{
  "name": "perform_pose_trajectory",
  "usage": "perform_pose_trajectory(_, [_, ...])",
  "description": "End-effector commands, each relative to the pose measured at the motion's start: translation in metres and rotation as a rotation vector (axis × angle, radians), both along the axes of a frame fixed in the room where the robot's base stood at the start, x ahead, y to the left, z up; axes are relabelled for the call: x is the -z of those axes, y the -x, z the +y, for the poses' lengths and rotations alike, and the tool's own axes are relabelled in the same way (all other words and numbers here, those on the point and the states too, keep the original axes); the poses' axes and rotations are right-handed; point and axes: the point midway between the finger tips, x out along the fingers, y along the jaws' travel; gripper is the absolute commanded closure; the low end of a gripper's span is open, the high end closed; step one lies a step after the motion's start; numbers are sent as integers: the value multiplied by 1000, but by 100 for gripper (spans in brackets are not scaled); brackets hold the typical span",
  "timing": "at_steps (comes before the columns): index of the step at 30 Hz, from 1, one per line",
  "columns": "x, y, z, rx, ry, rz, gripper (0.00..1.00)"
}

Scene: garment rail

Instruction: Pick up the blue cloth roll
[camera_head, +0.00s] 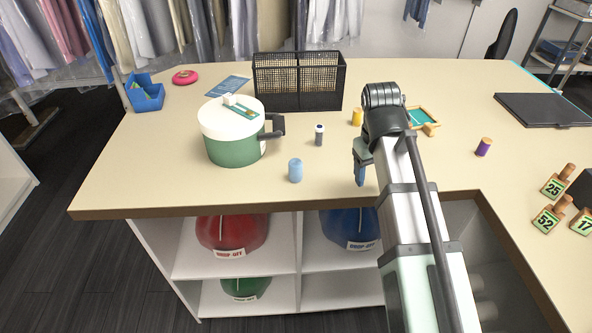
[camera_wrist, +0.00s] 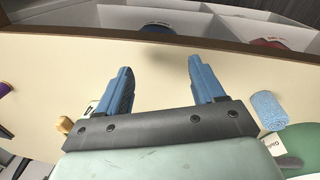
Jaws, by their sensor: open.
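The blue cloth roll (camera_head: 295,170) stands upright on the counter in the head view, near the front edge and just right of the green pot. It also shows in the wrist view at the right (camera_wrist: 268,110), outside the jaws. My gripper (camera_head: 360,172) is to the right of the roll in the head view, apart from it. In the wrist view, its two blue fingers (camera_wrist: 158,75) are spread apart with only bare counter between them. Part of the gripper is hidden behind my arm in the head view.
A green pot with a white lid (camera_head: 232,133) stands left of the roll. A small grey-and-white cylinder (camera_head: 319,135) and a yellow spool (camera_head: 357,117) stand behind. A black mesh basket (camera_head: 299,82) is at the back. The counter between roll and gripper is clear.

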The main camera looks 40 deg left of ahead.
Motion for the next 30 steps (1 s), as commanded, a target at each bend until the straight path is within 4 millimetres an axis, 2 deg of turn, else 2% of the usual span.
perform_pose_trajectory(1, [-15, 3, 31, -75, -5, 12, 32])
perform_pose_trajectory(6, [-50, 32, 107, -333, -11, 59, 32])
perform_pose_trajectory(9, [-67, 51, 142, -462, -15, 83, 32])
perform_pose_trajectory(12, [-79, 67, 167, -558, -19, 101, 32])
perform_pose_trajectory(15, [-86, 78, 181, -620, -19, 113, 32])
perform_pose_trajectory(20, [-84, 84, 188, -655, -20, 120, 32])
perform_pose_trajectory(30, [-30, 84, 186, -654, -20, 121, 32])
